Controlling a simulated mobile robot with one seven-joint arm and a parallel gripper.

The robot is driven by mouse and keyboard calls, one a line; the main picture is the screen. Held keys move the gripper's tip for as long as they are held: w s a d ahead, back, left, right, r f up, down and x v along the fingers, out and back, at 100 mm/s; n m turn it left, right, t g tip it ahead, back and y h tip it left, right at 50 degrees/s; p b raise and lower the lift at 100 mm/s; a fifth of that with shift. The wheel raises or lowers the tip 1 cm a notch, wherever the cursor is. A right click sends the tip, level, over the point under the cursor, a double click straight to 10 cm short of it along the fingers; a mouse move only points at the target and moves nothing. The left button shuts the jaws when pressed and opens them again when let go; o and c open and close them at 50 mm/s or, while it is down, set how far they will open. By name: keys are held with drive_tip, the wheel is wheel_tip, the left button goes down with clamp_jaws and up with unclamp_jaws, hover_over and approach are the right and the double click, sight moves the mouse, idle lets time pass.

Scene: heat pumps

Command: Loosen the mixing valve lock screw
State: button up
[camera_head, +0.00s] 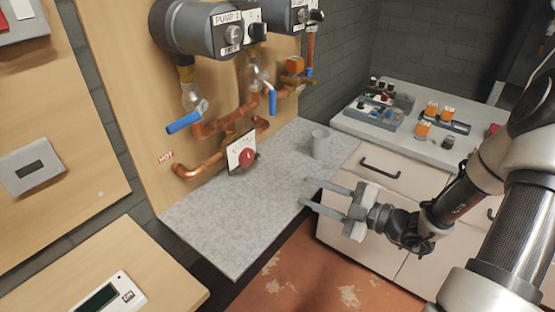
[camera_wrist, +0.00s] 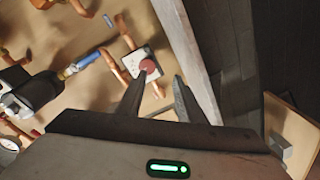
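The mixing valve shows as a white square plate (camera_head: 241,152) with a red round knob (camera_head: 247,157), on copper pipes above the grey shelf. A small dark part sits at the plate's right edge; I cannot tell whether it is the lock screw. My gripper (camera_head: 306,191) is open and empty, its two fingers apart and pointing left, to the right of the valve near the shelf's right edge. In the wrist view the red knob (camera_wrist: 149,66) and plate (camera_wrist: 136,61) lie ahead, just beyond the fingertips of my gripper (camera_wrist: 159,78).
The grey shelf (camera_head: 225,215) holds a grey cup (camera_head: 320,143) near its back right. Pump 1 (camera_head: 205,28) and blue-handled valves (camera_head: 184,122) are above. A white counter (camera_head: 400,140) at the right bears a tray (camera_head: 374,112) with small items. The shelf's front is clear.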

drive_tip(key=w+m+t, duration=0.1)
drive_tip(key=b, duration=0.4)
approach(258, 157)
drive_tip(key=shift+m, duration=0.3)
drive_tip(key=x, duration=0.7)
drive_tip(key=shift+w+a+f, duration=0.15)
drive_tip(key=shift+w+a, duration=0.15)
clamp_jaws()
